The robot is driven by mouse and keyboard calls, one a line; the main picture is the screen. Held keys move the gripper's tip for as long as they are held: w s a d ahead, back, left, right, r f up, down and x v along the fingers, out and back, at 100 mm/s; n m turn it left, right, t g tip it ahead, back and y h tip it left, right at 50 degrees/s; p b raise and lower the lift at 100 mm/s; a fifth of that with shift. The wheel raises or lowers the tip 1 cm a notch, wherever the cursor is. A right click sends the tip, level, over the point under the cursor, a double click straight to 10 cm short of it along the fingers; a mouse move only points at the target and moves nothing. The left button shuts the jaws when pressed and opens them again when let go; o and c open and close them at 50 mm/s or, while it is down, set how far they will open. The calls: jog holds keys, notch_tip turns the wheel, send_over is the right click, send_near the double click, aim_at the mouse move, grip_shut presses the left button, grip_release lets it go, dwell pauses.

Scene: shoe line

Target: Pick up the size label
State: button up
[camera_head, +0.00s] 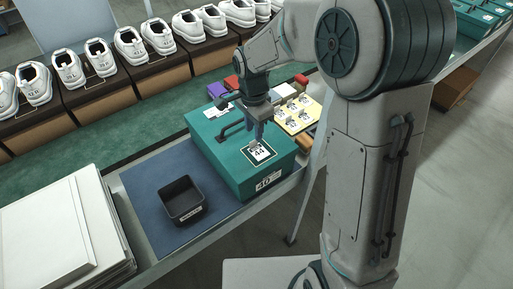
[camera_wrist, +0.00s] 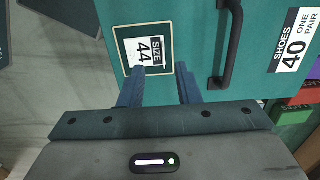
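The size label (camera_head: 262,153) is a small white piece reading 44. It lies inside a pale square outline on the lid of a teal shoe box (camera_head: 225,158). In the wrist view the label (camera_wrist: 150,51) reads SIZE 44, just beyond my fingertips. My gripper (camera_wrist: 158,68) has its two blue fingers apart, with nothing held between them. In the head view my gripper (camera_head: 258,137) points down just over the label and partly hides it. Contact with the label cannot be told.
A dark handle (camera_wrist: 229,45) stands up from the lid beside the right finger. A black tray (camera_head: 182,201) stands on the blue mat (camera_head: 150,205). A yellow board (camera_head: 297,125) with several labels lies behind the box. White shoes (camera_head: 130,45) line the back.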

aim_at(259, 149)
jog(key=shift+w+a+f+p, duration=0.1)
jog(key=shift+f+p, duration=0.1)
jog(key=shift+f, duration=1)
jog(key=shift+w+f+p, duration=0.1)
jog(key=shift+f+p, duration=0.05)
jog(key=shift+f, duration=1)
grip_shut()
